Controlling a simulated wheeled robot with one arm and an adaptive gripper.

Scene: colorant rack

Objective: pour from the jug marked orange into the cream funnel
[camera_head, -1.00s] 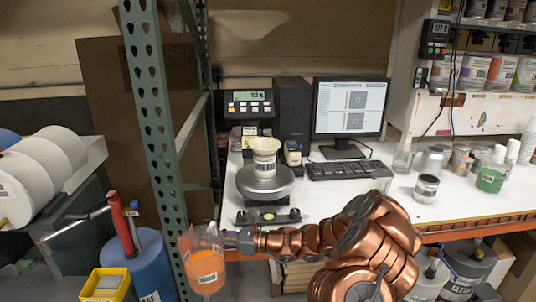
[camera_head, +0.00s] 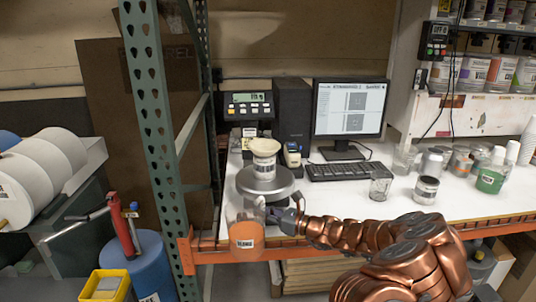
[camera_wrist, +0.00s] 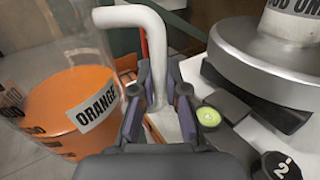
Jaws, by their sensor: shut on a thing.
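The clear jug (camera_head: 245,234) holds orange liquid and hangs upright in front of the table's front left edge. In the wrist view the jug (camera_wrist: 84,112) carries a white label reading ORANGE. My gripper (camera_head: 272,208) is to the right of the jug. In the wrist view my gripper (camera_wrist: 160,95) is shut on the jug's pale handle (camera_wrist: 150,25). The cream funnel (camera_head: 264,147) sits upright on a white labelled container, on the round metal scale (camera_head: 265,182). The funnel is behind and above the jug, apart from it. The wrist view shows no funnel.
A green upright post (camera_head: 152,125) stands close to the jug's left. The table's orange front beam (camera_head: 215,254) runs beside it. A monitor (camera_head: 349,110), keyboard (camera_head: 348,170), glass (camera_head: 380,186) and several cans stand to the right. A red-handled pump tops a blue drum (camera_head: 150,262).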

